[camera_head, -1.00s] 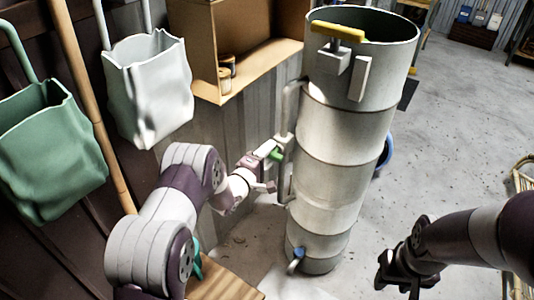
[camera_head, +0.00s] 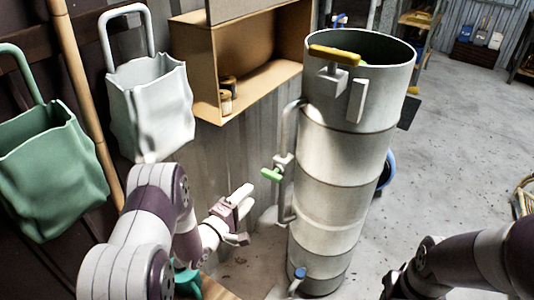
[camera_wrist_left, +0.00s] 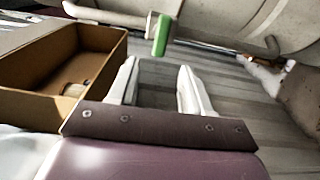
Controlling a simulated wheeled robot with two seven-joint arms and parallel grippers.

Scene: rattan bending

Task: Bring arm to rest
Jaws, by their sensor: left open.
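My left gripper (camera_head: 243,203) is open and empty in the head view, left of the tall grey cylinder (camera_head: 330,180). Its two pale fingers (camera_wrist_left: 158,75) also show spread apart in the left wrist view, with nothing between them. The green-handled valve (camera_head: 271,175) on the cylinder's side pipe is apart from the fingers; it shows beyond them in the wrist view (camera_wrist_left: 162,36). My right arm (camera_head: 470,260) comes in at lower right, and its dark gripper (camera_head: 398,288) is partly cut off by the bottom edge.
A cardboard-brown open box shelf (camera_head: 255,60) holds small jars on the wall. A white bag (camera_head: 150,105) and a green bag (camera_head: 50,165) hang at left beside a bamboo pole (camera_head: 92,110). A yellow handle (camera_head: 334,55) tops the cylinder. Concrete floor is open at right.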

